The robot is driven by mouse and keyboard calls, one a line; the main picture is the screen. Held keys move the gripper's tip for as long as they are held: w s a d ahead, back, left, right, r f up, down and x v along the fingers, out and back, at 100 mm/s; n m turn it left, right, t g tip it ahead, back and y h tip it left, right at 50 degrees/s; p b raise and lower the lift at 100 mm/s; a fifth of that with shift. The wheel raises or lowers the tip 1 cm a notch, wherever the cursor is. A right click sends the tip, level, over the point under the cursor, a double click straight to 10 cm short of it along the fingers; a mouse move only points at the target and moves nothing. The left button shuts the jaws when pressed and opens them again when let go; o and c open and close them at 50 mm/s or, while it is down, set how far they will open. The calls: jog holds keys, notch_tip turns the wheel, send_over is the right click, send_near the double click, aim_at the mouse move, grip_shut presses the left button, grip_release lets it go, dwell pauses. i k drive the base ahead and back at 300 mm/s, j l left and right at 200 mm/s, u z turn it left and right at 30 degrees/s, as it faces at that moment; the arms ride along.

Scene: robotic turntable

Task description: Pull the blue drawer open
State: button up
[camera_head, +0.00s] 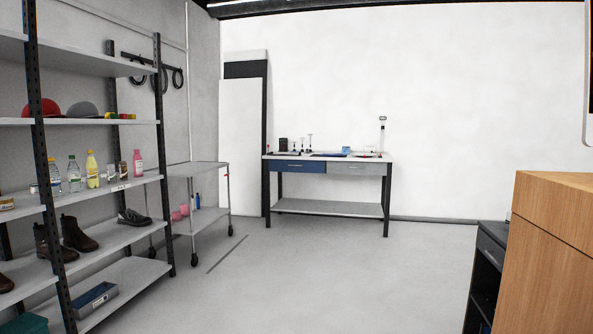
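The blue drawer (288,167) is the left one of two drawers under the top of a workbench (330,205) at the far wall. Its front looks flush with the bench, so it appears shut. A small light handle shows on its front. A grey drawer (356,169) sits to its right. My gripper is not in view.
A shelf rack (100,121) with shoes, bottles and caps stands along the left. A wheeled cart (208,213) is left of the bench. A wooden cabinet (550,260) and a dark unit (488,262) fill the right. The middle floor is clear.

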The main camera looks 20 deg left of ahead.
aim_at(280, 165)
jog(key=u, duration=0.7)
jog(key=i, duration=6.8)
jog(key=i+j+z, duration=0.2)
jog(key=i, duration=0.2)
jog(key=i+j+z, duration=0.2)
jog(key=i, duration=0.2)
jog(key=i+j+z, duration=0.15)
jog(key=i, duration=0.25)
jog(key=z, duration=0.4)
